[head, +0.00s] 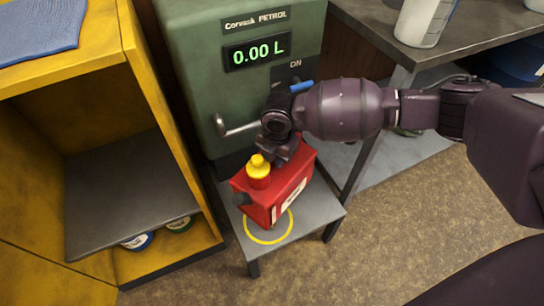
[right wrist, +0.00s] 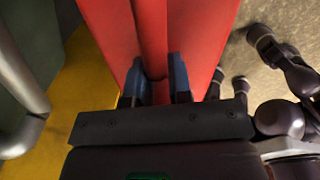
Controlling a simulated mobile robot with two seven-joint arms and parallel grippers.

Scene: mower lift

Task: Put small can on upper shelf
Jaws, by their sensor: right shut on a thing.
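The small can (head: 287,190) is red with a yellow cap (head: 258,168). It is over the grey stand (head: 228,208), partly covering a yellow ring on its top. I cannot tell whether it rests there or hangs just above. My right gripper (head: 278,150) is shut on the top of the can; in the right wrist view the gripper (right wrist: 163,82) has its fingers on either side of a red handle-like part (right wrist: 152,35). The yellow cabinet (head: 122,35) at the left has a grey shelf (head: 130,190) inside, bare on top. My left gripper is not in view.
The green pump (head: 200,60) stands behind the stand, with a metal lever (head: 235,129) near my wrist. Tins (head: 138,242) sit below the grey shelf. A blue cloth (head: 40,30) lies on the cabinet top. A workbench (head: 470,40) with a jug stands at right.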

